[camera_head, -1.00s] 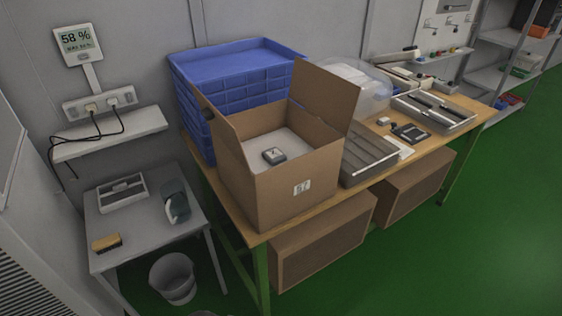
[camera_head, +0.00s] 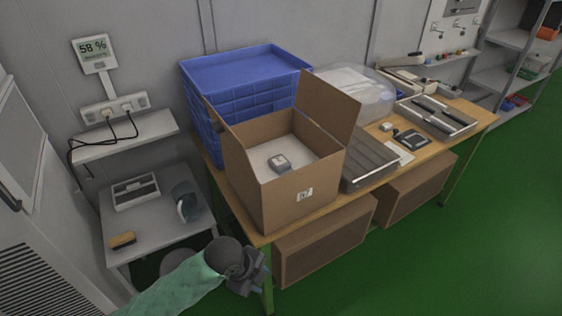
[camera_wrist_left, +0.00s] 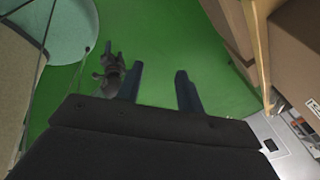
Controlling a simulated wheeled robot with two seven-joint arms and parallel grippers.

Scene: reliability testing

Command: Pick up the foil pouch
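I cannot make out a foil pouch in any view. The open cardboard box (camera_head: 273,203) on the table has a pale inside, with a small grey block-like item (camera_head: 280,163) in it. My left gripper (camera_head: 258,272) is low in front of the table's near left corner, below the box and apart from it. In the left wrist view its two dark fingers (camera_wrist_left: 158,88) are spread with only green floor between them. A small dark grey mechanical part (camera_wrist_left: 112,70) beyond them may be my right gripper; its fingers are too small to judge.
Blue crates (camera_head: 245,68) stand behind the box. A grey tray (camera_head: 367,163), a clear plastic cover (camera_head: 352,92) and a tool tray (camera_head: 436,117) fill the wooden table. A small side table (camera_head: 160,235) holds a brush (camera_head: 122,240). Green floor at right is clear.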

